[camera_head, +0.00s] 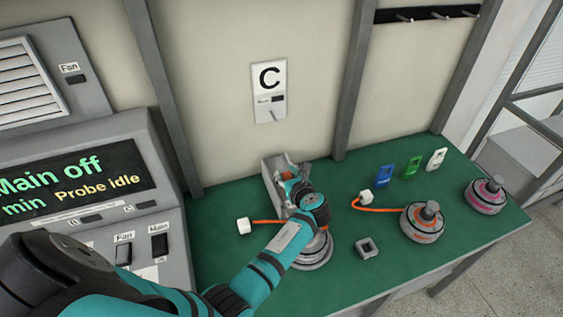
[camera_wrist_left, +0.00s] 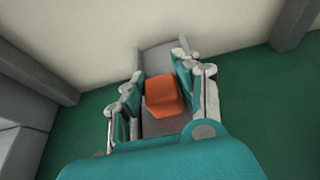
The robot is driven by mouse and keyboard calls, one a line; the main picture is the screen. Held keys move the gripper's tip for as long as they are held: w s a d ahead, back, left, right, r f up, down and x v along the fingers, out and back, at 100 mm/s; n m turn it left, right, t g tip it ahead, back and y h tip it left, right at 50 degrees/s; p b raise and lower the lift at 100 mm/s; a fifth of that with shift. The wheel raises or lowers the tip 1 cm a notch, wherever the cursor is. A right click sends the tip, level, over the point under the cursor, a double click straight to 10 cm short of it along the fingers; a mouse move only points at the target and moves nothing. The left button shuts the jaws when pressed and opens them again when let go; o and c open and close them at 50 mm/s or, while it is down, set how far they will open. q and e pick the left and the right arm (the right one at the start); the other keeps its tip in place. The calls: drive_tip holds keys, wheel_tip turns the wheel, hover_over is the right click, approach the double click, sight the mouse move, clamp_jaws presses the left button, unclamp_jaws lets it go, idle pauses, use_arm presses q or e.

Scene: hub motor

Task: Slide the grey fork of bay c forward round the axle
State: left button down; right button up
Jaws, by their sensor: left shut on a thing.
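A grey bracket-like slide (camera_head: 269,178), which I take for the fork of bay c, stands at the back of the green bench below the C sign (camera_head: 269,77). It also shows in the wrist view (camera_wrist_left: 166,56). My left gripper (camera_head: 289,181) is over it. In the wrist view my left gripper (camera_wrist_left: 160,92) has its fingers on either side of an orange block (camera_wrist_left: 162,96), shut on it. A hub motor (camera_head: 312,256) sits in front, mostly under my left arm. Its axle is hidden. My right gripper is out of view.
An orange cable runs to a white plug (camera_head: 243,226) left of the hub. To the right are a grey square piece (camera_head: 368,249), an orange-ringed motor (camera_head: 423,222), a pink-ringed motor (camera_head: 485,194) and blue (camera_head: 385,172), green (camera_head: 412,168) and white (camera_head: 436,159) tags. A control console (camera_head: 160,243) stands left.

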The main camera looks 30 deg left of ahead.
use_arm(q)
drive_tip(key=shift+s+d+f, duration=0.2)
drive_tip(key=shift+s+d, duration=0.25)
drive_tip(key=shift+s, duration=0.05)
drive_tip(key=shift+f, duration=0.1)
drive_tip(key=c, duration=1.4)
unclamp_jaws()
drive_tip(key=shift+o, duration=1)
drive_tip(key=shift+s+d+r, duration=0.1)
drive_tip(key=shift+r, duration=0.1)
drive_tip(key=shift+s+d+r, duration=0.1)
drive_tip(key=shift+d, duration=0.1)
drive_tip(key=v, duration=0.7)
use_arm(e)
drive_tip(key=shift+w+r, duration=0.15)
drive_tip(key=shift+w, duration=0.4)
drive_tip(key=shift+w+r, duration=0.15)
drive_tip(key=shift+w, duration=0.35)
